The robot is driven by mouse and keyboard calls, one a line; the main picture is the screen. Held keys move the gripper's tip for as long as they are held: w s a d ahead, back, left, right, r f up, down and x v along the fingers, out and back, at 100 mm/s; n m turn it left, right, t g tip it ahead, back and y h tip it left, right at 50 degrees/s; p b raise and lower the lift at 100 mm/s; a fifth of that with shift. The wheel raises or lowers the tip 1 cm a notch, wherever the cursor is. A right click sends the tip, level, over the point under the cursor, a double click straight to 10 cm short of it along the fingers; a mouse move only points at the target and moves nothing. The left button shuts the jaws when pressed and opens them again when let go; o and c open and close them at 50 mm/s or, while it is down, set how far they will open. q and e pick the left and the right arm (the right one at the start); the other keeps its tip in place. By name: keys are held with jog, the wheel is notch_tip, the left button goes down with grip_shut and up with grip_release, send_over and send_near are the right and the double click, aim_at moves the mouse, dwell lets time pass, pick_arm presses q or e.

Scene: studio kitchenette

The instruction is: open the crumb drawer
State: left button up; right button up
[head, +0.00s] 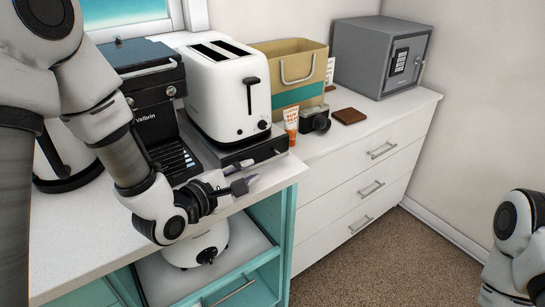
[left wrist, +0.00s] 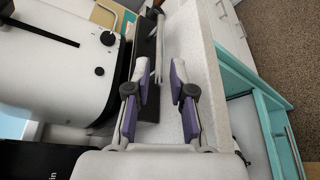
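The crumb drawer (head: 266,151) is a dark, low front beneath the white toaster (head: 228,90); it appears closed. In the left wrist view, the dark drawer front (left wrist: 147,65) carries a slim pale handle bar (left wrist: 159,48). My left gripper (head: 247,174) is open and empty, low over the counter in front of the drawer. In the left wrist view, its purple-padded fingers (left wrist: 153,85) are spread apart, with the handle bar just beyond the fingertips; I cannot tell whether they touch. My right arm shows at the lower right, but its gripper is out of frame.
A black coffee machine (head: 160,110) stands left of the toaster. An orange-white tube (head: 291,125), a camera (head: 315,121), a brown wallet (head: 348,116), a tan-teal bag (head: 291,70) and a grey safe (head: 380,56) are to the right. The counter's front strip is clear.

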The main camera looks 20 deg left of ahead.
aim_at(264, 164)
pick_arm(q)
jog(key=shift+w+d+f, duration=0.15)
jog(key=shift+w+d, duration=0.05)
jog(key=shift+w, duration=0.3)
jog(key=x, duration=0.5)
jog(key=shift+w+d, duration=0.1)
jog(key=shift+w, duration=0.25)
jog(key=shift+s, duration=0.1)
jog(key=shift+c, duration=0.4)
grip_shut()
